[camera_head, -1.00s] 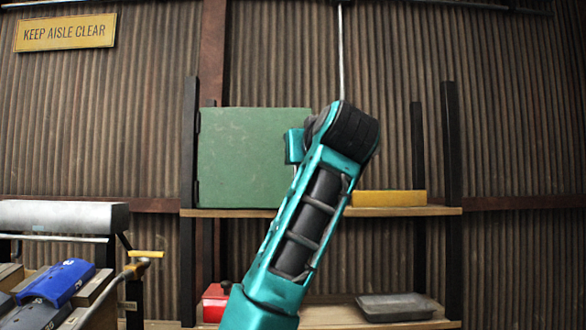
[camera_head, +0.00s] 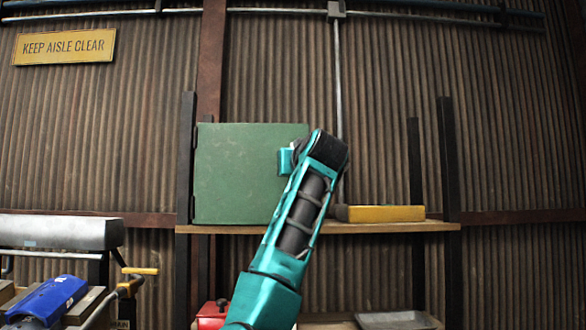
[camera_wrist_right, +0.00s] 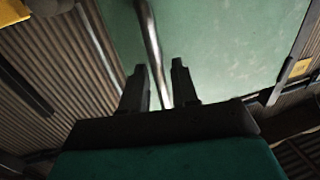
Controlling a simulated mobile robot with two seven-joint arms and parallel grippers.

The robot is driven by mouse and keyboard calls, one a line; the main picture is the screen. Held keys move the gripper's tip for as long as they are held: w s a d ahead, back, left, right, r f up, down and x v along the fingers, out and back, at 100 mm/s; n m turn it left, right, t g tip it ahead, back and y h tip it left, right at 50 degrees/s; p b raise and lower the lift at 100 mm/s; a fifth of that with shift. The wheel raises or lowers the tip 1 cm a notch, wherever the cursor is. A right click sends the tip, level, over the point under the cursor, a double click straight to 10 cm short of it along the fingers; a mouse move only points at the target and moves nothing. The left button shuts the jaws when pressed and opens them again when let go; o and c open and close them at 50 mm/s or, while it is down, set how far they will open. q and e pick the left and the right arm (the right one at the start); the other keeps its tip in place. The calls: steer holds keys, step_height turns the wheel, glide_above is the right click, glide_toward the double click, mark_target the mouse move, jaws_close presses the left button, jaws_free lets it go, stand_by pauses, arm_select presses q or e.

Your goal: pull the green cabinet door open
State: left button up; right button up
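The green cabinet door (camera_head: 235,175) stands on the upper shelf in the head view, its front flat and looking closed. Its right edge is partly hidden by my right arm. In the right wrist view the green door (camera_wrist_right: 230,45) fills the upper middle, with a metal bar handle (camera_wrist_right: 150,40) running down in front of it. My right gripper (camera_wrist_right: 159,75) is open, with one finger on each side of the bar. A small gap shows between the bar and the right-hand finger. My right gripper is hidden in the head view. My left gripper is not in view.
A yellow block (camera_head: 385,213) lies on the upper shelf (camera_head: 400,227) right of the cabinet. A red box (camera_head: 211,315) and a grey tray (camera_head: 395,321) are below. Dark posts (camera_head: 449,190) flank the shelves. A blue object (camera_head: 48,298) lies at lower left.

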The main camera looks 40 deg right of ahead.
steer(key=shift+w+d, duration=0.15)
steer(key=shift+w, duration=0.15)
steer(key=shift+c, duration=0.3)
jaws_close()
